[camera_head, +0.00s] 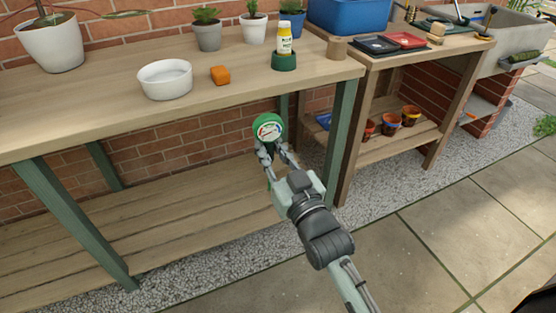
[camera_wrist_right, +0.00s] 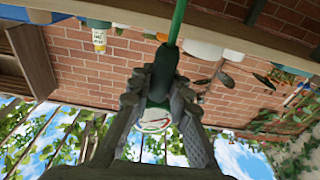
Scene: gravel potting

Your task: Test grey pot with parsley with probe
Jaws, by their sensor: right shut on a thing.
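The grey pot with a small green plant (camera_head: 207,36) stands upright on the wooden bench near the wall in the head view. My right gripper (camera_head: 271,148) is shut on the probe, which has a round green-rimmed dial (camera_head: 268,128). It holds the probe in front of the bench's front edge, apart from the grey pot. In the right wrist view the fingers (camera_wrist_right: 160,95) close around the probe's dark body, and its green rod (camera_wrist_right: 177,22) extends to the top edge. My left gripper is not in view.
On the bench (camera_head: 110,100) are a white bowl (camera_head: 165,80), an orange block (camera_head: 220,75), a yellow-white bottle (camera_head: 284,40) on a green base, a white pot (camera_head: 253,30) and a blue pot (camera_head: 291,22).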

